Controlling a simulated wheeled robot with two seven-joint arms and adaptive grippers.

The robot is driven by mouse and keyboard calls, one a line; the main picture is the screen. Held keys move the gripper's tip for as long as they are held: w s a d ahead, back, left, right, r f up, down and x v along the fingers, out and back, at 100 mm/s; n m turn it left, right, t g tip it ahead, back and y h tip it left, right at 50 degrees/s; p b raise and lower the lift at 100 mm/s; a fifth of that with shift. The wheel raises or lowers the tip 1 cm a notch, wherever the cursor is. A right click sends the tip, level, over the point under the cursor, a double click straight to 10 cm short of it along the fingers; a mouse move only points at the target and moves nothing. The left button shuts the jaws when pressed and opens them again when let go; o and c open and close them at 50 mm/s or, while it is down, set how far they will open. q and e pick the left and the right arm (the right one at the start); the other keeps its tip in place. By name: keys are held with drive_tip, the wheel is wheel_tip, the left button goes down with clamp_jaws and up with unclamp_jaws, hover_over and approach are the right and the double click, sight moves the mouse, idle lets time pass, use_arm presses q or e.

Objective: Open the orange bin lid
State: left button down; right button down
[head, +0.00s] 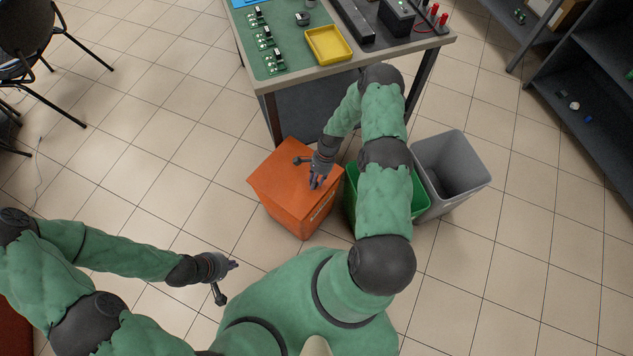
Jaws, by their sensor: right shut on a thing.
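The orange bin (303,223) stands on the tiled floor in front of the workbench. Its orange lid (285,180) covers the top and looks closed. My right gripper (306,172) reaches down over the lid from the right and is shut on the lid. The exact spot it holds is hidden by the hand. My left gripper (229,283) is open and empty, low over the floor to the lower left of the bin, apart from it.
A green bin (352,200) is partly hidden behind my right arm, beside the orange bin. An open grey bin (462,190) stands further right. The workbench (300,72) with a yellow tray (328,45) is behind. Floor left of the orange bin is clear.

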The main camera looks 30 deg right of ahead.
drive_tip(key=w+a+r+g+p, duration=0.1)
drive_tip(key=w+a+r+p, duration=0.1)
drive_tip(key=w+r, duration=0.6)
drive_tip(key=shift+r+h, duration=0.3)
drive_tip(key=shift+r, duration=1.7)
drive_tip(key=shift+a, duration=0.1)
drive_tip(key=c, duration=1)
unclamp_jaws()
drive_tip(key=shift+o, duration=0.4)
drive_tip(key=shift+f+g, duration=0.1)
drive_tip(key=shift+g, duration=0.2)
drive_tip(key=shift+s, duration=0.1)
drive_tip(key=v, duration=1.2)
